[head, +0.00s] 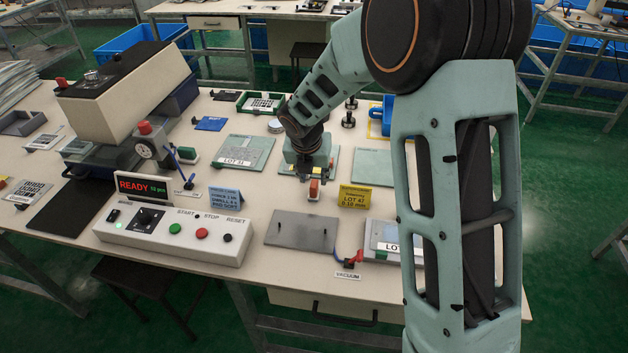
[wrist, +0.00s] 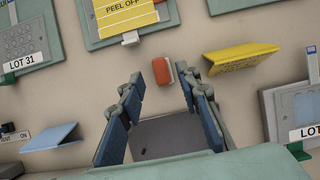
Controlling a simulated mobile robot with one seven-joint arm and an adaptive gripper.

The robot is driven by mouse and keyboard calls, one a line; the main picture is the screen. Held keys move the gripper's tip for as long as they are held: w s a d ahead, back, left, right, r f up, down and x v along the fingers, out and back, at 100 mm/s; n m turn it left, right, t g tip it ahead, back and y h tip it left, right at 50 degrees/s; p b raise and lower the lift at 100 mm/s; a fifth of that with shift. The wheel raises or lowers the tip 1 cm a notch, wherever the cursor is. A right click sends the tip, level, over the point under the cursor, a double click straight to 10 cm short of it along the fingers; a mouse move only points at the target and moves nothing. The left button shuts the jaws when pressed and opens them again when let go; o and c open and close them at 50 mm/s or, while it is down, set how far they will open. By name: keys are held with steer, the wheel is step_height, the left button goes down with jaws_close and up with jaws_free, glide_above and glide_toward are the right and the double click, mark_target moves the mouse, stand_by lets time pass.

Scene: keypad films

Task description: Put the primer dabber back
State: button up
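A small orange-red block with a pale side, which looks like the primer dabber (wrist: 163,71), sits on the table between the yellow film pad and the grey plate. It also shows in the head view just below my gripper (head: 309,165). In the wrist view my gripper (wrist: 163,82) is open, its two blue-padded fingers spread wide with the orange block between the tip ends. No contact with it is visible, and the height gap is hard to judge. I cannot tell which spot is the dabber's holder.
A yellow sign (head: 354,196) stands to the right and a blue sign (head: 226,199) to the left. The grey plate (head: 301,230) with two pins lies in front. A control box (head: 172,233) reading READY and a press (head: 130,95) are at left. The LOT 31 board (head: 240,150) lies behind.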

steer(key=v, duration=0.7)
steer(key=shift+p, duration=0.4)
steer(key=shift+s+r, duration=0.1)
